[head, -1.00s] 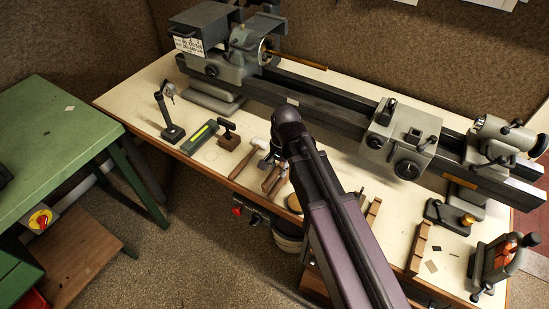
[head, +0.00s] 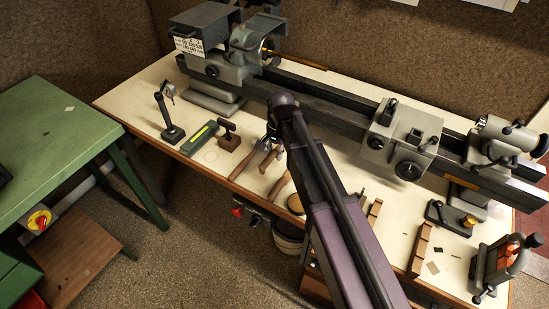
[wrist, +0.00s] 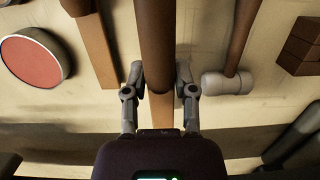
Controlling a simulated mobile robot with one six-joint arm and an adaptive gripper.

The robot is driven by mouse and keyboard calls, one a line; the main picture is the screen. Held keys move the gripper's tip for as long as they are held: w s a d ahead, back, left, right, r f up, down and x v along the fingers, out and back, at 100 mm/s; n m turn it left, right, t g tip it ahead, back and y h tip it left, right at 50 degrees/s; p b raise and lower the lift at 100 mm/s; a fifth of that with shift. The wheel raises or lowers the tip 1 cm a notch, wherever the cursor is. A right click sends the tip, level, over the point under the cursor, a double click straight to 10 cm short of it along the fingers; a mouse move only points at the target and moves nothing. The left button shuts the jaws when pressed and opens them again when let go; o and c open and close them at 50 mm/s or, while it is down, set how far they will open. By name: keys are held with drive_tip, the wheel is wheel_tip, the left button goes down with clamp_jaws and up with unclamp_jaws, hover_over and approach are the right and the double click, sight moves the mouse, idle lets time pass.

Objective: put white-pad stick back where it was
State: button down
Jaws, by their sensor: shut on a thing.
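In the wrist view my gripper (wrist: 160,82) is shut on a brown, round wooden stick (wrist: 155,42) that runs up out of the top of the picture. A lighter wooden piece (wrist: 160,108) shows just below it, between the fingers; I cannot tell if it is the same stick. No white pad shows on the held stick, as its far end is out of view. In the head view my gripper (head: 271,138) is over the bench's front edge, partly hidden by my arm, among the wooden-handled tools.
In the wrist view a pale-headed mallet (wrist: 228,84) lies right of the held stick, a wooden bar (wrist: 97,48) and a red-faced disc (wrist: 32,58) left. A dark block tool (head: 228,137) and a green box (head: 200,135) lie on the bench. The lathe (head: 330,97) stands behind.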

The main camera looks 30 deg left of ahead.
sight(275, 163)
drive_tip(key=shift+w+a+f, duration=0.2)
drive_tip(key=shift+w+a, duration=0.1)
drive_tip(key=shift+w, duration=0.1)
drive_tip(key=shift+s+d+f+b, duration=0.1)
drive_tip(key=shift+s+f+b, duration=0.05)
drive_tip(key=shift+f+b, duration=1.55)
drive_tip(key=shift+f+b, duration=0.1)
drive_tip(key=shift+b, duration=0.2)
drive_tip(key=shift+c, duration=2.1)
unclamp_jaws()
drive_tip(key=shift+r, duration=0.25)
drive_tip(key=r+p, duration=0.4)
drive_tip(key=w+r+p, duration=0.1)
drive_tip(key=r+p, duration=0.6)
drive_tip(key=p, duration=0.1)
drive_tip(key=shift+w+d+r, duration=0.2)
drive_tip(key=shift+w+r, duration=0.15)
drive_tip(key=shift+r, duration=0.05)
